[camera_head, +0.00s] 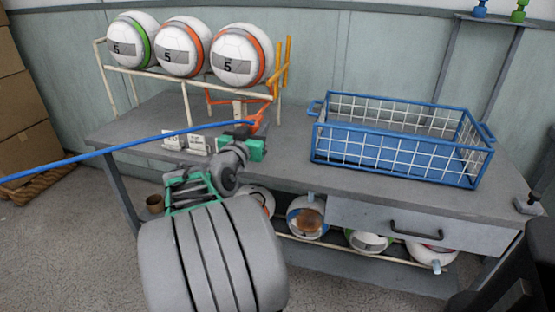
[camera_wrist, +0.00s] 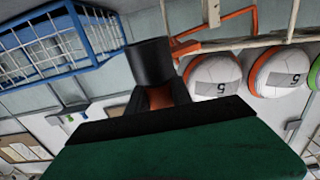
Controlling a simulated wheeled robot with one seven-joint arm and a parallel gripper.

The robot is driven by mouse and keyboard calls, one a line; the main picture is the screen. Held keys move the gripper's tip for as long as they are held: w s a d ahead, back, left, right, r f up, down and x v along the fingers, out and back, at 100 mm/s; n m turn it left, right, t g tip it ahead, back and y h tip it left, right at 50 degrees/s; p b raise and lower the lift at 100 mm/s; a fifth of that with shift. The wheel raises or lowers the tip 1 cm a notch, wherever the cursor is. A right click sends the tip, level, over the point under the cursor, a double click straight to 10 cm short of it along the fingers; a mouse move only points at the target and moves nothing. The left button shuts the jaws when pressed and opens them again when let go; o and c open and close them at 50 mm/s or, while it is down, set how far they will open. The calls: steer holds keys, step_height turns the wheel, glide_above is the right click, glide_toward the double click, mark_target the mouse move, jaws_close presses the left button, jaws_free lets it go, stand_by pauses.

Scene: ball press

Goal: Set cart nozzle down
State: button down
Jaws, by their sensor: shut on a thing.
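The cart nozzle (camera_head: 259,116) shows as a small orange piece at the end of a blue hose (camera_head: 130,146). My gripper (camera_head: 250,136) is shut on it, above the rear left part of the grey workbench (camera_head: 290,170). In the wrist view, a black cylinder (camera_wrist: 150,63) and an orange part (camera_wrist: 160,98) stick out past the dark jaw edge of my gripper (camera_wrist: 162,112). An orange bracket (camera_wrist: 212,36) is close behind the cylinder; I cannot tell whether they touch. The nozzle's lower part is hidden by the gripper.
A ball rack (camera_head: 190,82) with three balls stands at the bench's back left. A blue wire basket (camera_head: 400,140) stands on the right. White cards (camera_head: 198,140) are left of my gripper. More balls lie on the lower shelf. The bench between gripper and basket is clear.

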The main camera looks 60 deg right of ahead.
steer(key=s+d+f, duration=0.1)
steer(key=d+f, duration=0.1)
steer(key=s+d+f+b, duration=0.1)
steer(key=d+f, duration=0.1)
steer(key=s+d+f, duration=0.1)
steer(key=d+f, duration=0.1)
steer(key=shift+d+f+b, duration=0.35)
steer(key=shift+f, duration=0.05)
steer(key=shift+d+f+b, duration=0.1)
steer(key=shift+f+b, duration=0.5)
steer(key=shift+f, duration=1.2)
steer(key=c, duration=1.6)
jaws_free()
steer(key=shift+f, duration=0.1)
steer(key=o, duration=0.5)
steer(key=shift+c, duration=0.2)
